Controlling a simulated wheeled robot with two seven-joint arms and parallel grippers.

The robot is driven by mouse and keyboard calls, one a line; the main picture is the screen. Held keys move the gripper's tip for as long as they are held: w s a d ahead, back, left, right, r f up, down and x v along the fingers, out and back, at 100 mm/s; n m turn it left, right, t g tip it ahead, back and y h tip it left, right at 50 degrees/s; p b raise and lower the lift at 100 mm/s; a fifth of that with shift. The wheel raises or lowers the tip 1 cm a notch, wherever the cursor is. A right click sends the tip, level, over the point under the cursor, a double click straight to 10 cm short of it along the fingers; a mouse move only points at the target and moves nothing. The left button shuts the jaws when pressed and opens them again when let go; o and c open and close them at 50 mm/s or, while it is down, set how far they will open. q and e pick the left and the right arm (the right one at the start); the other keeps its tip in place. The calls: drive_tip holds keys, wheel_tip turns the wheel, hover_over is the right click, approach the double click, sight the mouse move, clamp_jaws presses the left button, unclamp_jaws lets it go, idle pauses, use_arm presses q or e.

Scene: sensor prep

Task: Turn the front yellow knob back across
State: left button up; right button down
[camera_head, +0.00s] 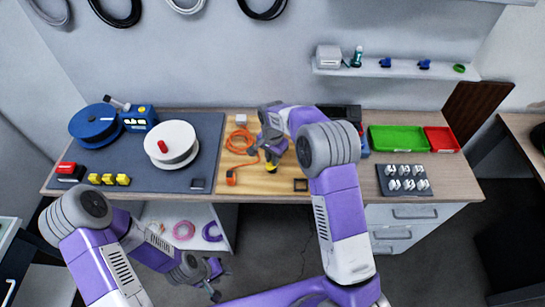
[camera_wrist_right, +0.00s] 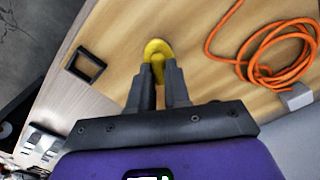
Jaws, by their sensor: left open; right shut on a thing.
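The yellow knob (camera_wrist_right: 157,50) stands on the wooden board, between the fingertips of my right gripper (camera_wrist_right: 158,72). In the right wrist view the fingers are shut on its raised bar, and its round base shows beyond them. In the head view the knob (camera_head: 270,168) shows small below my right gripper (camera_head: 268,158), partly hidden by it. My left gripper (camera_head: 213,280) is open and empty, low in front of the bench, away from the knob.
A coiled orange cable (camera_head: 238,143) lies on the wooden board, with a small white block (camera_wrist_right: 296,97) near it. A dark square frame (camera_wrist_right: 86,65) is on the board's other side. A grey mat (camera_head: 130,150) holds spools left; green (camera_head: 398,139) and red trays stand right.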

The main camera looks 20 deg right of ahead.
drive_tip(key=m+p, duration=0.1)
drive_tip(key=m, duration=0.4)
drive_tip(key=shift+m, duration=0.3)
drive_tip(key=m+p, duration=0.2)
drive_tip(key=m, duration=0.3)
drive_tip(key=shift+m, duration=0.3)
drive_tip(key=c, duration=1.1)
unclamp_jaws()
wheel_tip(320, 180, up, 8)
drive_tip(key=shift+f, duration=0.2)
